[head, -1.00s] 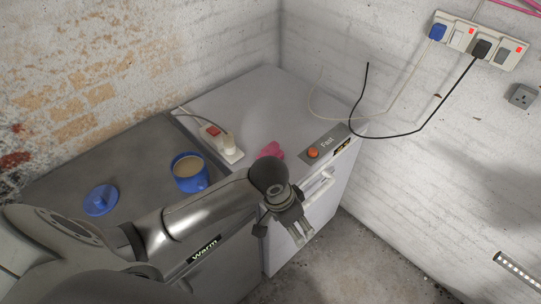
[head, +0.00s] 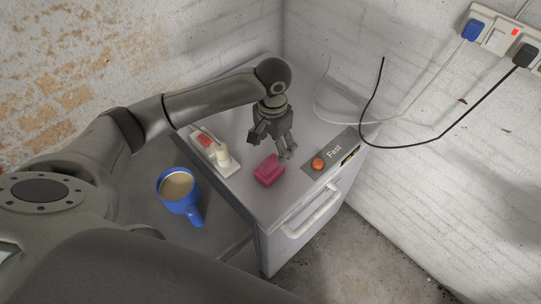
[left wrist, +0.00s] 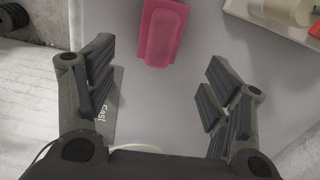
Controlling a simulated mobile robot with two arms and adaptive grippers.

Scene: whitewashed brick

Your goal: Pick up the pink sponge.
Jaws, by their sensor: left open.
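My left gripper (head: 274,150) is above the cabinet top, just behind the sponge in the head view, fingers pointing down. In the left wrist view the sponge (left wrist: 163,32) is at the top middle, beyond the two spread fingers of the left gripper (left wrist: 163,88). The jaws are open with nothing between them. The sponge's top end is cut off by the frame edge there. My right gripper is not in view.
A white block with a red switch (head: 214,150) stands left of the sponge. A blue mug (head: 180,206) of brown liquid is on the darker surface. An orange button (head: 318,164) is right of the sponge. Brick walls close off the back and right; cables (head: 400,147) hang there.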

